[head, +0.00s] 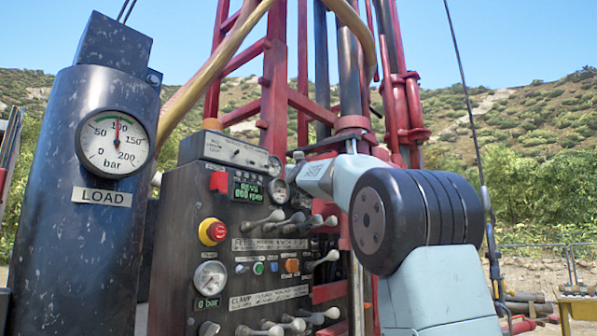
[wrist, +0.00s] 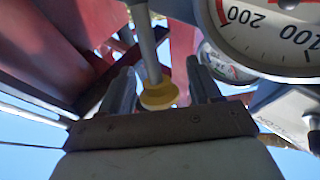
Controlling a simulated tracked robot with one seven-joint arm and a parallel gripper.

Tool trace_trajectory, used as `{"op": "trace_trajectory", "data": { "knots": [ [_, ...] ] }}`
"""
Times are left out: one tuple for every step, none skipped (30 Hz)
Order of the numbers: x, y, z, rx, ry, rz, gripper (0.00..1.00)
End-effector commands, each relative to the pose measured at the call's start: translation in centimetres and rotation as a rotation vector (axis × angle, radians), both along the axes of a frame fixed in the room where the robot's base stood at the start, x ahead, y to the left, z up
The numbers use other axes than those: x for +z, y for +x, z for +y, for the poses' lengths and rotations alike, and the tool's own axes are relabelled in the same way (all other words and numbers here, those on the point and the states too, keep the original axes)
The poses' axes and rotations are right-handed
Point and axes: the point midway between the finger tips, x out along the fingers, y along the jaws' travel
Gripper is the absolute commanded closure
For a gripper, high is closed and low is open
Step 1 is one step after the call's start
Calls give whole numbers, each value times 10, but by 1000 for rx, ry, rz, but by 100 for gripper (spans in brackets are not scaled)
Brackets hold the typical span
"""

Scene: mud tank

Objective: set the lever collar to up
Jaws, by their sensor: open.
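In the wrist view, a grey lever rod (wrist: 148,42) comes down from the top edge, with a yellow ring-like collar (wrist: 158,95) at its lower end. My gripper (wrist: 160,82) is open, with one dark finger on each side of the collar. Gaps show between the collar and both fingers, so it is not clamped. In the head view, my pale arm and dark wrist joint reach to the upper right of the control panel (head: 172,262). The fingers and the collar cannot be made out there.
The panel carries several grey levers (head: 268,222), a red-and-yellow button (head: 212,231) and a gauge (head: 210,279). A large dial (wrist: 285,30) is close at the upper right in the wrist view. A LOAD cylinder (head: 75,240) stands left; red rig framework (head: 273,80) rises behind.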

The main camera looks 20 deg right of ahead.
Motion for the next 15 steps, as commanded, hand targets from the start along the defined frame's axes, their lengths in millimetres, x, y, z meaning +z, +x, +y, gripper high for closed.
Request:
{"op": "trace_trajectory", "data": {
  "knots": [
    [0,0,0,0,0,0,37],
    [-1,-1,0,0,0,0,37],
    [-1,-2,0,0,0,0,37],
    [-2,-3,1,0,0,1,37],
    [-2,-5,1,0,0,1,37],
    [-4,-8,1,-1,0,0,37],
    [-4,-11,2,-1,-1,-1,37],
    [-6,-14,2,-1,-1,0,37],
    [-8,-19,3,0,0,1,37],
    [-10,-23,4,0,0,1,37],
    [-12,-27,5,0,-1,0,37],
    [-15,-32,6,-1,-1,0,37],
    [-16,-37,7,0,0,0,37],
    [-19,-41,8,0,0,1,37],
    [-21,-47,9,0,0,0,37]
  ]
}}
